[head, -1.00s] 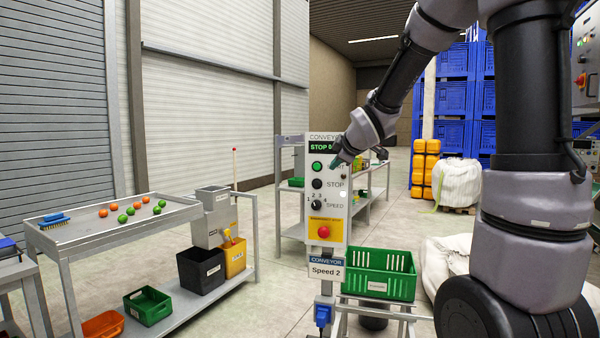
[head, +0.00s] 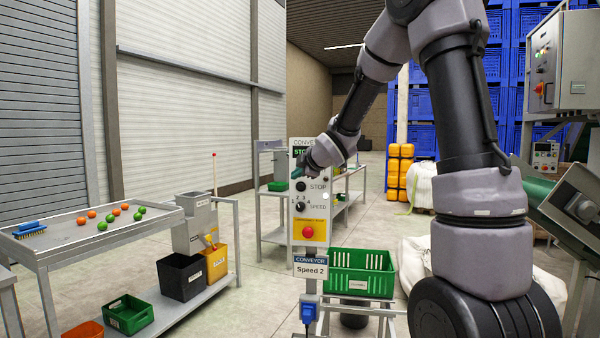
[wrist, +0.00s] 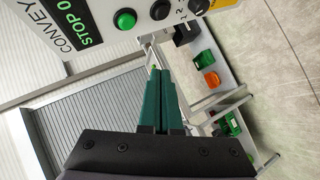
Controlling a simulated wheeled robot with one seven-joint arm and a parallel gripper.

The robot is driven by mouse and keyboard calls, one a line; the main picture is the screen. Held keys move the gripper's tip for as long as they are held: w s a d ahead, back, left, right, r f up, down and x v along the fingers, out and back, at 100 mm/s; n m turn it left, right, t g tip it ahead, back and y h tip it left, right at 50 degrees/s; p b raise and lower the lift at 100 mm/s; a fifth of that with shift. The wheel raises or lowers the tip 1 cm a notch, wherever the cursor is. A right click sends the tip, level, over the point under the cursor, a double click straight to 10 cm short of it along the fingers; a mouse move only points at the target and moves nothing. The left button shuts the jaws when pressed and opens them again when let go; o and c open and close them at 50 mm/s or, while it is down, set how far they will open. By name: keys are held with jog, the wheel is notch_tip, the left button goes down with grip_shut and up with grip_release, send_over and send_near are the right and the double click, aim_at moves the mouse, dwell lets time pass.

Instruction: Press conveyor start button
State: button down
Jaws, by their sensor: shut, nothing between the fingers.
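The white conveyor control panel (head: 318,236) stands on a post in the middle of the head view. In the wrist view, its round green button (wrist: 125,19) is beside the display (wrist: 72,14), which reads STOP 0. The black stop button (head: 301,187) and the speed knob (head: 301,207) are below in the head view. My gripper (head: 297,171) is in front of the panel's upper left and hides the green button there. In the wrist view, my gripper's green fingers (wrist: 160,72) are together and empty, and appear apart from the green button.
A red emergency button (head: 308,233) is on the panel's lower part. A green crate (head: 361,284) stands at the panel's right. A grey control cabinet (head: 578,62) is at the right.

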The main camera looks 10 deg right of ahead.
jog(key=w+d, duration=0.2)
jog(key=w, duration=0.4)
jog(key=shift+w+d, duration=0.2)
jog(key=shift+d, duration=0.2)
dwell(1.7)
jog(key=shift+w+d, duration=0.2)
jog(key=shift+w, duration=0.2)
